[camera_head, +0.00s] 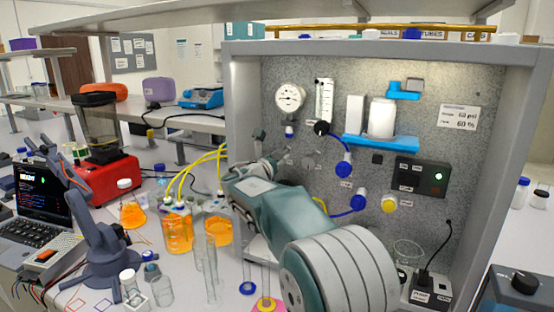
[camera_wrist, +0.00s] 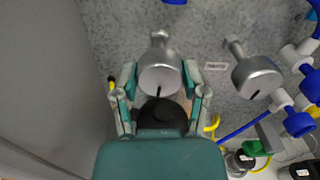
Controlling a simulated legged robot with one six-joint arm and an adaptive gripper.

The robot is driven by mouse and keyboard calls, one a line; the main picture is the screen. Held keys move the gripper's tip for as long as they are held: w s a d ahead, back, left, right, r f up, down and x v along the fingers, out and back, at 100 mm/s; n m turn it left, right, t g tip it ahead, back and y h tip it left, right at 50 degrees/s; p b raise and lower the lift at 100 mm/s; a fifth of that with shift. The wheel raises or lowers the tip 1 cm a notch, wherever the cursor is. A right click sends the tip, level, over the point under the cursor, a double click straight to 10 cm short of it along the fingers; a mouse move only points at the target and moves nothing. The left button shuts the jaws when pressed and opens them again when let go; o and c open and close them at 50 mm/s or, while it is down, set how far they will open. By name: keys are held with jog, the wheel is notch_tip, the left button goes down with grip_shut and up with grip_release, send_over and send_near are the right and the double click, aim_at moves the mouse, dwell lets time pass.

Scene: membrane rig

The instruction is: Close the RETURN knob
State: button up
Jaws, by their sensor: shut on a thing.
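A silver round knob (camera_wrist: 160,74) with a dark index line on its face sticks out from the speckled panel in the wrist view. My gripper (camera_wrist: 160,82) is shut on this knob, with one finger on each side of it. A small label (camera_wrist: 216,66) sits between the two knobs, too small to read, so I cannot tell which one is RETURN. In the head view my gripper (camera_head: 266,158) reaches the panel's left part and hides the held knob.
Blue valves (camera_head: 344,169) with tubing and a yellow knob (camera_head: 389,204) are on the panel to the right. A gauge (camera_head: 290,97) and flowmeter (camera_head: 324,99) are above. The grey side wall (camera_wrist: 45,80) stands close on the left. Orange-filled bottles (camera_head: 178,233) crowd the bench.

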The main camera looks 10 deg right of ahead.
jog(key=m, duration=0.5)
jog(key=shift+w+a+f, duration=0.1)
jog(key=shift+f, duration=0.1)
jog(key=m, duration=0.4)
jog(key=shift+m, duration=0.4)
jog(key=m, duration=0.9)
jog(key=shift+m, duration=0.4)
jog(key=m, duration=0.3)
jog(key=shift+m, duration=0.4)
jog(key=m, duration=0.8)
jog(key=shift+m, duration=1.9)
